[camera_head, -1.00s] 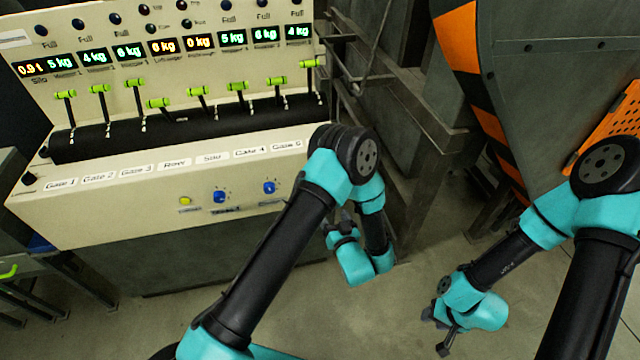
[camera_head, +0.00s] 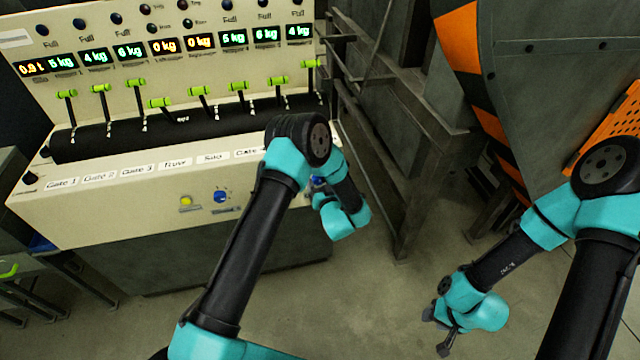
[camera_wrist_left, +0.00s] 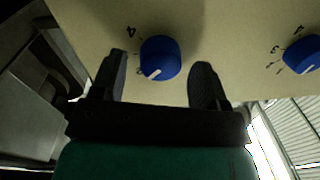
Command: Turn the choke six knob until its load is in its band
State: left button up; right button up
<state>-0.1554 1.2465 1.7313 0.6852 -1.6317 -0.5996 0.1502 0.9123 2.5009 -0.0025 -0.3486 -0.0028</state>
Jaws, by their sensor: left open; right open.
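A blue knob (camera_wrist_left: 160,58) with a pale pointer line sits on the cream panel front (camera_head: 110,215), between the open fingers of my left gripper (camera_wrist_left: 160,85). A gap shows on each side, and the fingers do not visibly grip it. In the head view my left gripper (camera_head: 318,184) is at the panel's right end and mostly hidden by my arm. A second blue knob (camera_head: 221,197) stands to its left; it also shows in the wrist view (camera_wrist_left: 302,54). Knob labels are too small to read. My right gripper (camera_head: 437,332) is open and empty, low over the floor.
A row of displays (camera_head: 165,47) reads mostly green kg values, with two orange 0 kg and an orange one at far left. Several green-handled levers (camera_head: 160,103) stand below. A yellow button (camera_head: 186,201) is left of the knobs. A metal frame (camera_head: 420,120) stands right of the panel.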

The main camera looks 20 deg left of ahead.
pick_arm(q)
jog(key=shift+w+a, duration=0.1)
jog(key=shift+w, duration=0.1)
jog(key=c, duration=0.9)
jog(key=shift+n, duration=0.6)
jog(key=n, duration=0.3)
jog(key=shift+s+a+n+h, duration=0.1)
jog(key=shift+n+h, duration=0.2)
jog(key=shift+n, duration=2)
